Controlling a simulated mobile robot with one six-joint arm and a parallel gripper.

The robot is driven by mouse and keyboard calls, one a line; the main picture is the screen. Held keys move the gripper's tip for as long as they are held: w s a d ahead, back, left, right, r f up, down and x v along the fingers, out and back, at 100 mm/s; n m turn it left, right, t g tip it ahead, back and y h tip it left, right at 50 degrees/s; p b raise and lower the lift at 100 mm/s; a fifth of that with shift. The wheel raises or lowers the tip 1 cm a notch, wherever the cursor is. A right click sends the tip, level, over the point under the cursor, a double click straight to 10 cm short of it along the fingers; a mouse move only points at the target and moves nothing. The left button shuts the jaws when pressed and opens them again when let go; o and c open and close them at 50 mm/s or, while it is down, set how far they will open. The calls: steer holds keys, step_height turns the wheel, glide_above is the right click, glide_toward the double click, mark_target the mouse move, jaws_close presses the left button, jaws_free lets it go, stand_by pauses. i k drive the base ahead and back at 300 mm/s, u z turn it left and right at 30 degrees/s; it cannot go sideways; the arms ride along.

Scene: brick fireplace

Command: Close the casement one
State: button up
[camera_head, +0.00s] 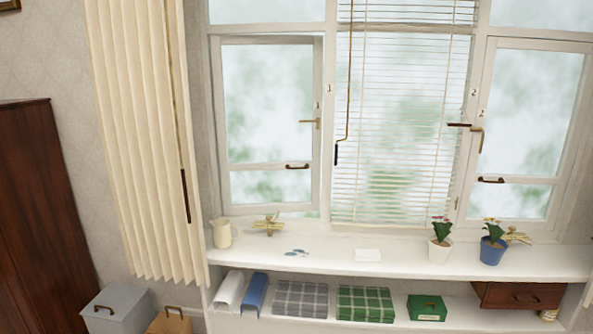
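The left casement (317,140) has a white sash, a small mark that looks like a 1 on its right stile, a brass lever handle (311,122) and a dark pull bar (297,166) low on the sash. It looks ajar: its right edge stands apart from the post beside it, which bears a similar mark. A strip of the outside shows under the sash. The right casement (489,70) has a mark like a 2, a brass handle (478,138) and a dark pull bar (491,180); I cannot tell whether it is fully shut. My gripper is not in view.
A blind (400,130) covers the middle pane, with a hanging cord and wand (336,154). A curtain (140,130) hangs at left.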

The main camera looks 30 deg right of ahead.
mark_target(216, 41)
steer(key=z, duration=0.05)
steer(key=i, duration=1)
steer(key=u, duration=0.05)
